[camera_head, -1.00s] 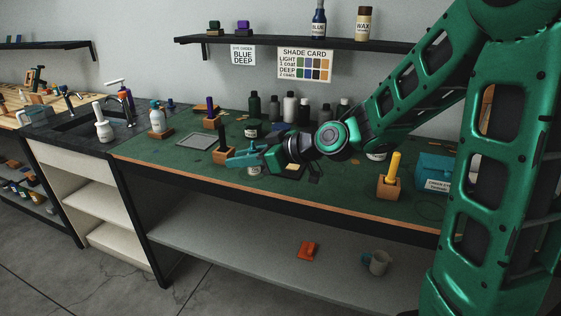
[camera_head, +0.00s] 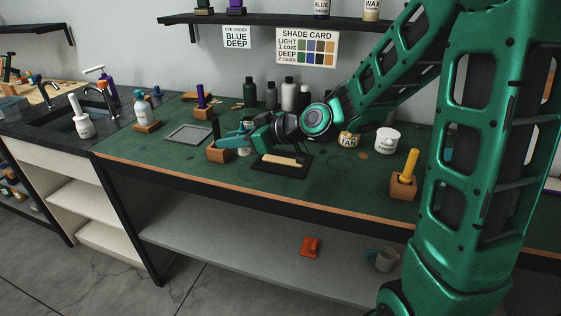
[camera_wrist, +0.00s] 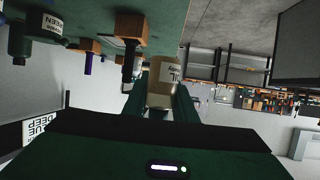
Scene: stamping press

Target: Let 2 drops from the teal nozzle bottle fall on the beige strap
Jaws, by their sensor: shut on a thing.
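The beige strap (camera_head: 284,160) lies flat on a dark mat (camera_head: 265,170) on the green bench top. My gripper (camera_head: 236,139) is behind and to the left of the strap, apart from it. It is shut on the nozzle bottle, whose pale label (camera_head: 244,152) shows below the fingers in the head view. In the wrist view, the tan-looking bottle (camera_wrist: 160,92) with a white label sits between my two green fingers (camera_wrist: 162,103). It looks roughly upright. Its nozzle is not clear in either view, and no drop is visible.
A wooden block with a black handle (camera_head: 218,155) stands close left of my gripper. A grey tray (camera_head: 188,135) lies farther left. Several dark and white bottles stand behind. A tan jar (camera_head: 348,140), a white tub (camera_head: 386,140) and a yellow-handled block (camera_head: 403,187) stand right.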

